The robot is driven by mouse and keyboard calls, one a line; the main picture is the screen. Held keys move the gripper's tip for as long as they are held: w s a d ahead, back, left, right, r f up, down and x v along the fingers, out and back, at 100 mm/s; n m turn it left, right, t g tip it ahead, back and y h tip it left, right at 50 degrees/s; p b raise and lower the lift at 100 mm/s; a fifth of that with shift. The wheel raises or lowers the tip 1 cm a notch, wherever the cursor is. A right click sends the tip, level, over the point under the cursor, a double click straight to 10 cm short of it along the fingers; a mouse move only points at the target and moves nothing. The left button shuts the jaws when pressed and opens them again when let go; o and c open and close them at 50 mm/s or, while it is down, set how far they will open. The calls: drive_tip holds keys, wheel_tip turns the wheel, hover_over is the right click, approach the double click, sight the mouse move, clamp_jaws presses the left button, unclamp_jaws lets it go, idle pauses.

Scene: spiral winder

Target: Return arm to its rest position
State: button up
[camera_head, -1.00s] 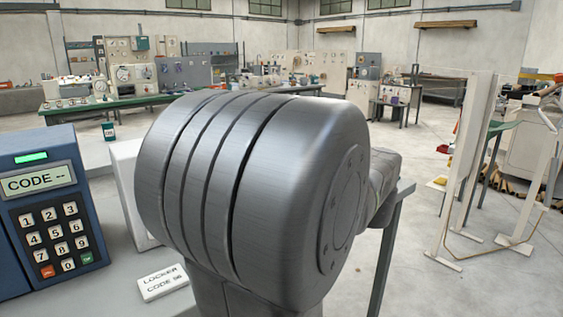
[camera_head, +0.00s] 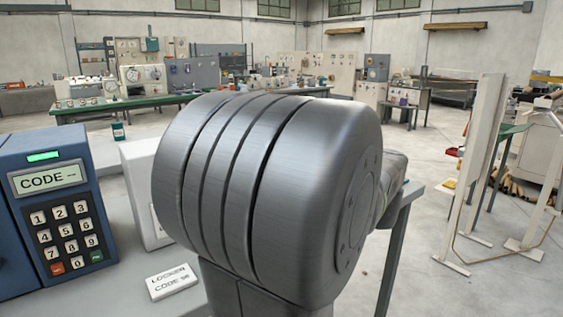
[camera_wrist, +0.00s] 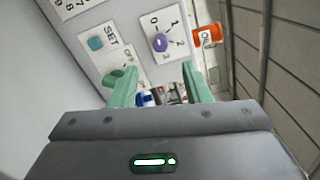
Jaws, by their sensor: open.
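My gripper (camera_wrist: 158,92) shows in the wrist view with two green fingers apart and nothing between them. Beyond the fingers is a pale control panel. It has a teal button (camera_wrist: 95,43) marked SET and a purple rotary knob (camera_wrist: 160,42) with a numbered scale. I cannot tell whether a fingertip touches the panel. In the head view my own large grey arm joint fills the middle, and the gripper is hidden.
A blue keypad box (camera_head: 62,200) reading CODE stands at left on a grey table (camera_head: 120,285). A card (camera_head: 171,282) marked LOCKER CODE lies beside it. A white box (camera_head: 143,190) stands behind my arm joint. A pale upright frame (camera_head: 478,165) stands on the floor at right.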

drive_tip(key=x, duration=1)
drive_tip(key=shift+w+a, duration=0.2)
drive_tip(key=shift+w, duration=0.1)
drive_tip(key=v, duration=1.4)
drive_tip(key=x, duration=1.4)
drive_tip(key=shift+s+d+r+m+p, duration=0.1)
drive_tip(key=shift+s+d+m+p, duration=0.45)
drive_tip(key=shift+m+p, duration=2.2)
drive_tip(key=shift+s+d+f+m+p, duration=0.1)
drive_tip(key=shift+s+d+m+p, duration=0.8)
drive_tip(key=shift+p, duration=3.2)
drive_tip(key=shift+s+a+r+m+p, duration=0.1)
drive_tip(key=shift+s+m+p, duration=0.2)
drive_tip(key=shift+m+p, duration=2.65)
drive_tip(key=shift+n+p, duration=0.45)
drive_tip(key=shift+n, duration=0.05)
